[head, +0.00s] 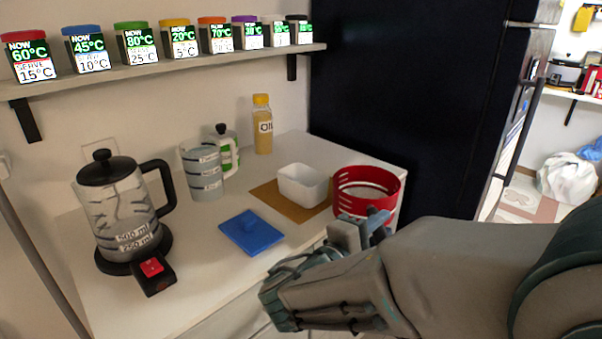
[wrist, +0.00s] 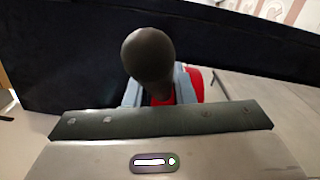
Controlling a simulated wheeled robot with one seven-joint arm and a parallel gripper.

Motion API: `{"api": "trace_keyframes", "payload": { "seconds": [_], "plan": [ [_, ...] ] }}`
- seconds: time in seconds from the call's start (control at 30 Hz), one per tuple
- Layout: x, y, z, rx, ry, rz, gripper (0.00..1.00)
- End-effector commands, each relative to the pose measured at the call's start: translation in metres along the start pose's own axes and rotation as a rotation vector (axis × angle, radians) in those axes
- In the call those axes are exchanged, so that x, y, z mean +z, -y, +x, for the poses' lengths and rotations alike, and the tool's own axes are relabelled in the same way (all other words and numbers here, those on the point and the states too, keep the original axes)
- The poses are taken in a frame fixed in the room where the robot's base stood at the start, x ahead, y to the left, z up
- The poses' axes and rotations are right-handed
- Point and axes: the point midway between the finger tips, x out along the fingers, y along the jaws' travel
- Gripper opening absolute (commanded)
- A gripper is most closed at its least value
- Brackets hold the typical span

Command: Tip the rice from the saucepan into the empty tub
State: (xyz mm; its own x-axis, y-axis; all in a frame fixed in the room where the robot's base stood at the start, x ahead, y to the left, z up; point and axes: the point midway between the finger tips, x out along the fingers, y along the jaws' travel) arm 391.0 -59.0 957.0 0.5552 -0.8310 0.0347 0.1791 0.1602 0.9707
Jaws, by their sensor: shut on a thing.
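The saucepan (head: 367,203) looks like a red round vessel with pale slot-like bands, at the right end of the counter. It looks upright; I cannot tell whether it touches the counter. No rice can be made out in it. My gripper (head: 362,228) is in front of it, shut on its dark handle (wrist: 150,60), whose rounded end shows between the fingers in the wrist view. Red of the pan shows behind the fingers. The white tub (head: 302,189) stands just left of the pan on a brown mat (head: 272,203), open and apparently empty.
A blue board (head: 252,232) lies left of the mat. A kettle (head: 122,212), a measuring jug (head: 204,175), a white-and-green jar (head: 225,146) and an oil bottle (head: 262,125) stand further left and back. A dark fridge (head: 400,90) rises behind. A shelf (head: 180,70) holds several dispensers.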

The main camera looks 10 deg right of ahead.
Motion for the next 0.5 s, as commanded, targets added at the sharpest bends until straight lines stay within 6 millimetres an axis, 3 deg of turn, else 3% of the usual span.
{"api": "trace_keyframes", "payload": {
  "seconds": [0.5],
  "plan": [
    [-0.004,-0.018,-0.002,0.019,0.002,-0.058,0.00]
  ]
}}
